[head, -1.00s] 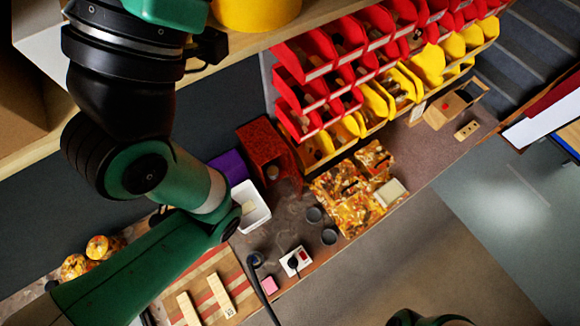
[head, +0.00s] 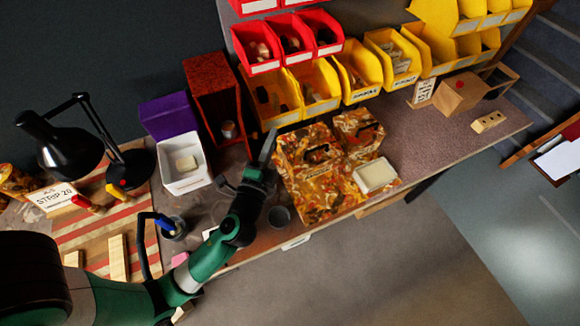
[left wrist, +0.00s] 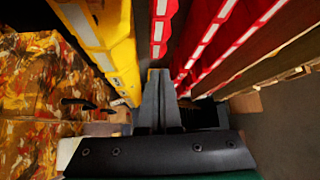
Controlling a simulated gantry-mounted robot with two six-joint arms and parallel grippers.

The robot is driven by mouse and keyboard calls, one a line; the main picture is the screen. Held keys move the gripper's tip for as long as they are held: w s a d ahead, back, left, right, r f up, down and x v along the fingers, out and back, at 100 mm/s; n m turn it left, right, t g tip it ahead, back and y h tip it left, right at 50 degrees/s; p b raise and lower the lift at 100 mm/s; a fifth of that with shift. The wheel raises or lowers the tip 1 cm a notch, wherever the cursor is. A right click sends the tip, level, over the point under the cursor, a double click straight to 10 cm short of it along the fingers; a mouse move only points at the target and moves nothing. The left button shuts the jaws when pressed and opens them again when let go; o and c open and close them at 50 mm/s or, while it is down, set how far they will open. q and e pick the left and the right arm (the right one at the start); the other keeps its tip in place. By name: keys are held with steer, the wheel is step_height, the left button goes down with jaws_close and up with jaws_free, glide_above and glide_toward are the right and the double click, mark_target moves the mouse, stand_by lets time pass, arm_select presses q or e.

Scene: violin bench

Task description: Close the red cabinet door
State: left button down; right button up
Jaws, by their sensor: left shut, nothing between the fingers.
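The red speckled cabinet (head: 207,62) stands at the back of the bench in the head view, left of the bins. Its front looks open, with a small grey can (head: 228,130) low inside it. I cannot clearly make out the door panel. My left gripper (head: 270,140) is shut and empty, above the bench to the right of the cabinet and beside the patterned boxes. In the left wrist view its closed fingers (left wrist: 158,85) point toward the bins, and the cabinet cannot be made out. My right gripper is not in view.
Yellow bins (head: 320,82) and red bins (head: 320,30) hang right of the cabinet. Patterned boxes (head: 312,190) stand beside my left gripper. A purple box (head: 168,115), white tub (head: 185,178) and black lamp (head: 65,145) are to the left. The right bench surface (head: 415,130) is mostly clear.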

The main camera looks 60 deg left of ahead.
arm_select(q)
steer(key=s+a+f+g+b, duration=0.1)
steer(key=s+f+b, duration=0.3)
steer(key=f, duration=0.8)
steer(key=w+a+p, duration=0.1)
steer(key=w+a, duration=0.3)
steer(key=a, duration=0.4)
steer(key=shift+w+a, duration=0.3)
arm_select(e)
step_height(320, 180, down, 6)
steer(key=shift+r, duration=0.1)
arm_select(q)
steer(key=shift+s+r+p, duration=0.1)
steer(key=shift+s+p, duration=0.1)
steer(key=shift+p, duration=0.1)
